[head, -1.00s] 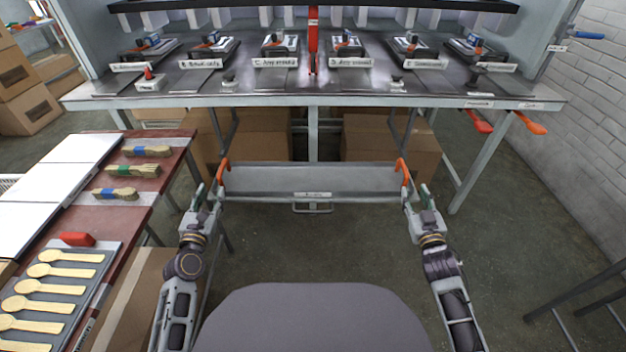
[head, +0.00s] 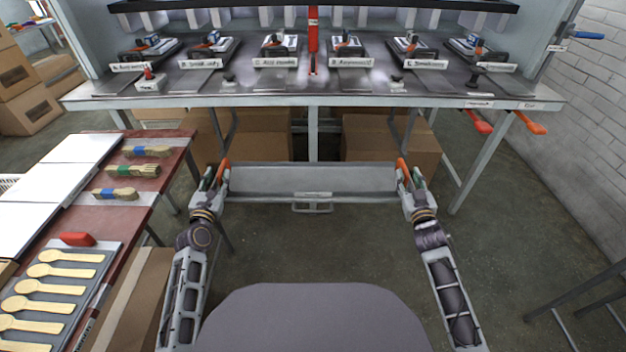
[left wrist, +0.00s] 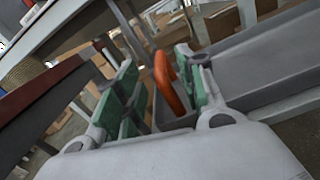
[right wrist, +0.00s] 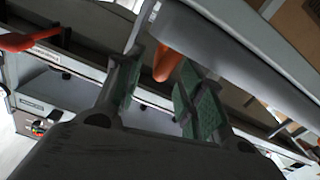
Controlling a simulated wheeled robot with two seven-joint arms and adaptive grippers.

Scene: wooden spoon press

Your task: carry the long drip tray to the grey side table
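The long drip tray (head: 270,181) is a grey trough below the bench's front edge, level, with an orange handle at each end. My left gripper (head: 214,173) is at its left end; in the left wrist view the orange handle (left wrist: 168,85) stands between the green-padded fingers (left wrist: 160,88), which are apart. My right gripper (head: 407,174) is at the right end; in the right wrist view the other orange handle (right wrist: 166,62) is between the fingers (right wrist: 160,85), also apart. No grey side table is clearly identifiable.
The press bench (head: 340,101) spans the back, with orange levers (head: 530,123) at its right. A red-brown table (head: 142,205) with brushes and wooden spoons stands left. Cardboard boxes (head: 380,135) sit under the bench. A dark metal frame (head: 590,300) is at lower right. Floor between is clear.

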